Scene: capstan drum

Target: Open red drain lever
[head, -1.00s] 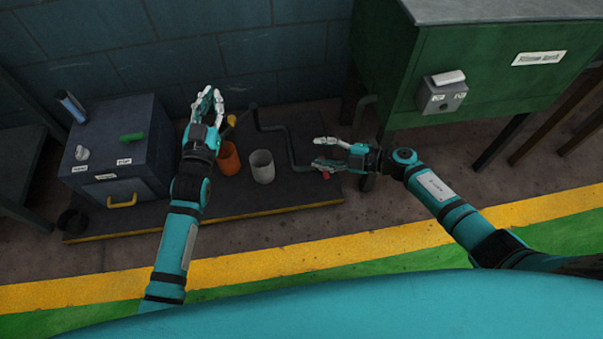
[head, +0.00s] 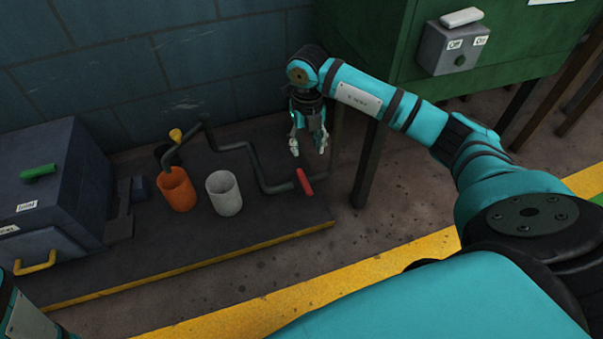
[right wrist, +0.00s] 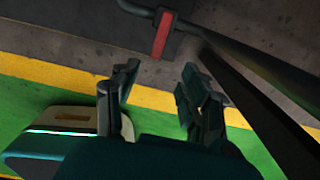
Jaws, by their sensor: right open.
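The red drain lever (head: 304,182) sits at the right end of a dark bent pipe (head: 250,165), near the platform's right edge. My right gripper (head: 309,149) points down behind and above the lever, open and empty, not touching it as far as I can tell. In the right wrist view, the red lever (right wrist: 162,35) lies ahead of the two spread fingers of my right gripper (right wrist: 160,74), near the top of the picture. Only part of my left arm shows at the lower left of the head view; its gripper is out of view.
An orange cup (head: 177,189) and a white cup (head: 224,193) stand left of the lever on the dark platform (head: 150,270). A dark box (head: 50,180) with a green handle stands at left. A green tank (head: 400,50) on dark legs stands at right, with a leg (head: 367,160) close to the lever.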

